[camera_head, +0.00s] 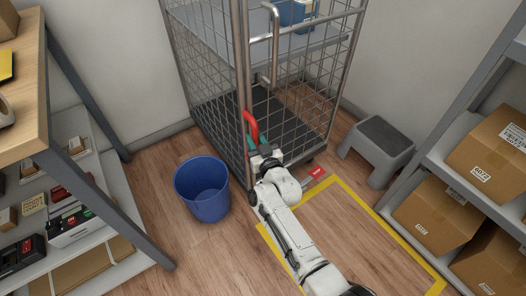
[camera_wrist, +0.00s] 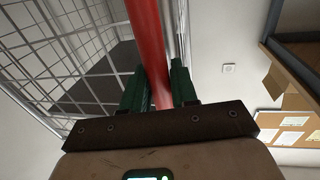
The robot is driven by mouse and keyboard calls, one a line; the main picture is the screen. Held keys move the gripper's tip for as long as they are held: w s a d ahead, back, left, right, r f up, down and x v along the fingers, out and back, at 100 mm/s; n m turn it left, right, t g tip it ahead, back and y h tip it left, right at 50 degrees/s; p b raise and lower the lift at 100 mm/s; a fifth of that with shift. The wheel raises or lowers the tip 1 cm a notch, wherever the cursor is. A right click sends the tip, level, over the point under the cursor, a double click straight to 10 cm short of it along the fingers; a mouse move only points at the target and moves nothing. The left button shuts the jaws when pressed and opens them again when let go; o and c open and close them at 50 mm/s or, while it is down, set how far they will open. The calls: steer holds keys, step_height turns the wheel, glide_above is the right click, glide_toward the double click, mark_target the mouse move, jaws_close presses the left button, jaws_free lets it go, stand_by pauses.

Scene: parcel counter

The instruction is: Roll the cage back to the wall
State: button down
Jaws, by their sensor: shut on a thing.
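The wire cage (camera_head: 318,98) stands upright in the corner, its back close to the walls. It has a dark base and a blue-grey shelf with a blue box (camera_head: 293,12) on it. A red handle (camera_head: 250,127) is on its front left post. My gripper (camera_head: 257,148) is shut on this handle. In the wrist view the red handle (camera_wrist: 144,40) runs between the green fingers of my gripper (camera_wrist: 160,88), with the cage mesh (camera_wrist: 60,60) to the left. The cage's wheels are mostly hidden.
A blue bucket (camera_head: 203,207) stands left of my arm, close to the cage's front left corner. A grey step stool (camera_head: 378,148) stands right of the cage. Yellow floor tape (camera_head: 400,243) outlines an area in front. A small red tag (camera_head: 316,173) shows by the cage. Shelving flanks both sides.

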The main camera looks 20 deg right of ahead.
steer(key=shift+w+a+r, duration=0.1)
steer(key=shift+w+a, duration=0.2)
steer(key=shift+w, duration=0.35)
steer(key=c, duration=1)
jaws_free()
steer(key=shift+w, duration=0.1)
steer(key=s+p, duration=0.1)
steer(key=s, duration=0.2)
steer(key=s+d+p, duration=0.1)
steer(key=s, duration=0.3)
steer(key=s+p, duration=0.2)
steer(key=s, duration=0.1)
steer(key=shift+s+d, duration=0.15)
steer(key=shift+s, duration=0.25)
